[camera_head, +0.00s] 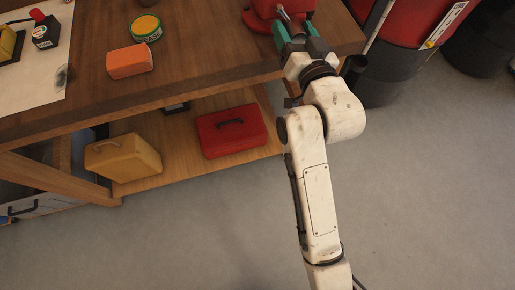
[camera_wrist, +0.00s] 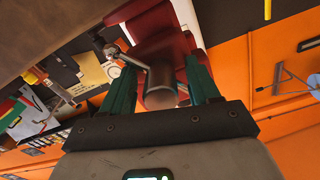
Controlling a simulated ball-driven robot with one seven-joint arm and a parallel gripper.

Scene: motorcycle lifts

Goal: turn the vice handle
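The red vice (camera_head: 262,9) sits at the front right corner of the wooden bench, cut off by the top edge of the head view. In the wrist view its red body (camera_wrist: 160,25) fills the top middle. The grey metal screw end (camera_wrist: 162,86) points toward me, and the thin vice handle (camera_wrist: 132,60) runs from it to the upper left, ending in a round knob. My gripper (camera_wrist: 158,68) has its green fingers apart, one on each side of the screw end, with gaps visible. In the head view my gripper (camera_head: 292,28) is right in front of the vice.
The bench top (camera_head: 190,50) holds an orange block (camera_head: 129,61) and a green-and-yellow tin (camera_head: 146,28). A red toolbox (camera_head: 232,131) and a yellow box (camera_head: 123,158) stand on the lower shelf. Red and black bins stand at the right. The grey floor in front is clear.

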